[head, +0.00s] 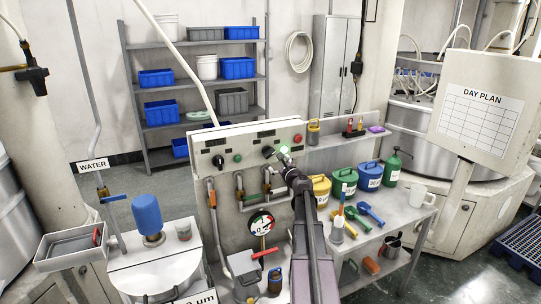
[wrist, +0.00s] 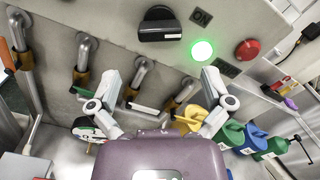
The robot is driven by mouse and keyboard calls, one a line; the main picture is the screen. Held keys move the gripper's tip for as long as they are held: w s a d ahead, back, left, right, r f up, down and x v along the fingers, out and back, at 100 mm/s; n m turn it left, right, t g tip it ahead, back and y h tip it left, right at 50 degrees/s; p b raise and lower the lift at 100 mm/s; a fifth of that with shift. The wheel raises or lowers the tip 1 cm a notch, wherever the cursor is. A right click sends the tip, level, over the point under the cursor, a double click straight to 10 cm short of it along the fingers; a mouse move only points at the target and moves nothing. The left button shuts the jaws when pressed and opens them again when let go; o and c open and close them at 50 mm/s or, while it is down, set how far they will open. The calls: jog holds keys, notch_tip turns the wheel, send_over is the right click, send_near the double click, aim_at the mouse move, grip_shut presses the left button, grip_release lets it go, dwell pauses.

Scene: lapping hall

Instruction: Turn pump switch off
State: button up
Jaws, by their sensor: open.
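The pump switch looks to be the black rotary knob (wrist: 160,28) on the panel in the wrist view; its handle lies across the picture. An ON plate (wrist: 201,17) is to its right. A lit green lamp (wrist: 202,50) is below right of the knob. In the head view the knob (head: 267,151) sits left of the lit lamp (head: 284,151). My gripper (wrist: 172,72) is open and empty, its fingers apart below the knob and not touching it. In the head view my gripper (head: 290,174) is just in front of the panel and partly hides it.
A red button (wrist: 247,49) is right of the lamp. Several pipes with valve handles (wrist: 86,52) stick out below the knob. Yellow, green and blue cans (head: 369,174) stand on the bench at right.

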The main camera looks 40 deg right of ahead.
aim_at(271, 155)
jog(key=x, duration=0.9)
jog(key=shift+c, duration=0.2)
